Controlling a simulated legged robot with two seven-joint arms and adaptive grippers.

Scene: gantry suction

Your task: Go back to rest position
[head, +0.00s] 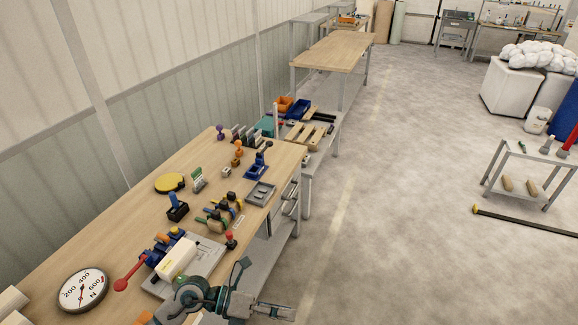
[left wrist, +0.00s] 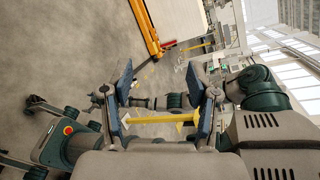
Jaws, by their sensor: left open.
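My left gripper (head: 262,290) is at the bottom of the head view, beside the front edge of the long wooden workbench (head: 135,225). Its fingers are spread with nothing between them. In the left wrist view its two blue-padded fingers (left wrist: 160,85) stand wide apart, with floor and a distant yellow bar behind the gap. A grey fixture with a white block (head: 178,258) and a red-handled lever (head: 130,274) lies on the bench close to the gripper. My right gripper is not in the head view; a small claw-like end (left wrist: 104,96) in the left wrist view may be it, too small to judge.
A round dial gauge (head: 82,290), a yellow disc (head: 170,183), a blue clamp (head: 257,168) and other small tools crowd the bench. A second wooden table (head: 335,50) stands beyond. A low grey cart (head: 530,172) is at right. The floor (head: 400,200) between is clear.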

